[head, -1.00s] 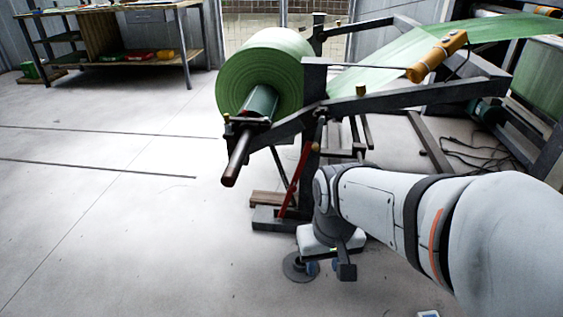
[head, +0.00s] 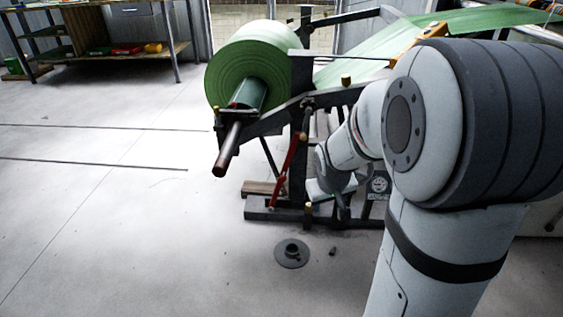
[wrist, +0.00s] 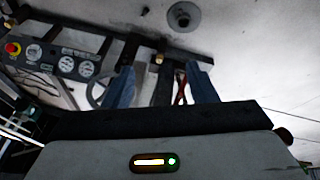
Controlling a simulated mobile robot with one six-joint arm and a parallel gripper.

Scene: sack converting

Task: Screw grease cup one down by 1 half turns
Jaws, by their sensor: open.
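Several small brass cups sit on the dark unwind stand (head: 262,214). One brass cup (head: 309,207) is low on the stand's base, another (head: 346,80) on the upper arm; no label tells which is number one. My gripper (head: 338,208) is low beside the base, right of the low cup, partly hidden by my arm. In the wrist view my gripper (wrist: 160,66) is open, its two blue fingers apart and empty. A brass cup (wrist: 158,58) shows between the fingertips, beyond them; contact cannot be seen.
A green roll (head: 243,62) on a shaft (head: 228,148) juts out at the left. A flanged disc (head: 292,253) lies on the floor in front. A panel with gauges (wrist: 68,62) and a red button (wrist: 13,48) shows in the wrist view. The left floor is clear.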

